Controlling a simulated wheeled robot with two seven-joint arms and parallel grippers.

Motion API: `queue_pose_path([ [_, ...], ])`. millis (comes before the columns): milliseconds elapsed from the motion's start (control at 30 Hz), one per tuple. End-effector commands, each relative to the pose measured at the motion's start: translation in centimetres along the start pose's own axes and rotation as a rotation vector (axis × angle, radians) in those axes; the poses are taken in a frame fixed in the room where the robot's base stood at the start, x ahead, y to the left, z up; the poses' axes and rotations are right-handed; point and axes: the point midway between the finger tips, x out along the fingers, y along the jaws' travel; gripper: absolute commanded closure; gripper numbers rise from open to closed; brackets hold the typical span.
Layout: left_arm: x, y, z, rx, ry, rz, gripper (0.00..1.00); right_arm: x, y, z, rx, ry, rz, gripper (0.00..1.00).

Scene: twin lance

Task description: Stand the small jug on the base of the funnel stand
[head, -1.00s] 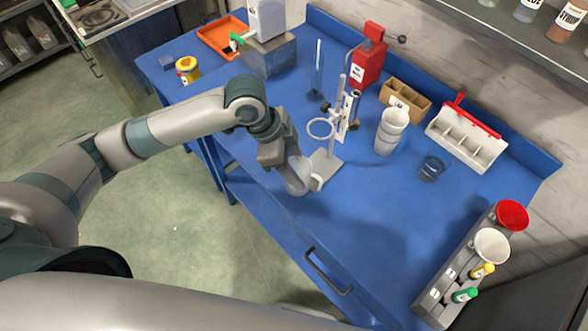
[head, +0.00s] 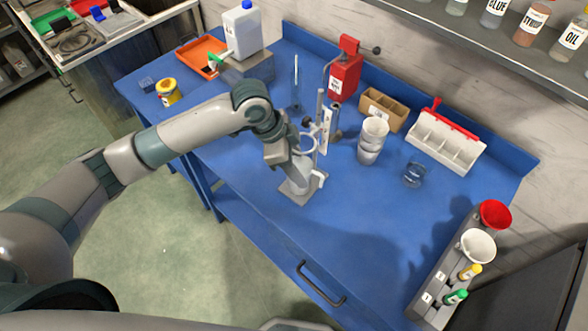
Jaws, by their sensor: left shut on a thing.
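The funnel stand has a grey flat base (head: 296,198), an upright rod and a ring (head: 306,143) partway up. The small jug (head: 301,178) is pale, with a handle on its right side. It looks upright over the base, below the ring. Whether its bottom touches the base I cannot tell. My left gripper (head: 292,170) is shut on the jug from the left and above, and its wrist hides part of the jug. My right gripper is not in view.
Stacked white cups (head: 372,140) and a small clear blue-tinted vessel (head: 414,175) stand right of the stand. A rack with funnels (head: 447,275) is at the right. The blue table front is clear.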

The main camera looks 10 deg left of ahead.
Motion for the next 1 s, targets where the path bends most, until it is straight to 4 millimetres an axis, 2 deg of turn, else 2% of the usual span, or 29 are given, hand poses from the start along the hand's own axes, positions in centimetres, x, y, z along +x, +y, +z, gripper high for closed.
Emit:
queue_pose_path([
  [567, 0.24, -0.72, -0.5, 0.0, 0.0, -0.001, 0.74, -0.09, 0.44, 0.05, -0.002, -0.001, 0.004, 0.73],
  [600, 0.24, -0.72, -0.5, 0.0, 0.0, 0.0, 0.49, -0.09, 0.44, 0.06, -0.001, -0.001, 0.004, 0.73],
  [700, 0.24, -0.72, -0.5, 0.0, 0.0, 0.0, 0.3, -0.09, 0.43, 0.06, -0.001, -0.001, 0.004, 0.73],
  [1000, 0.22, -0.71, -0.48, 0.0, -0.001, 0.0, 0.3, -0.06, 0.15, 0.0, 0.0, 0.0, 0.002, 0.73],
])
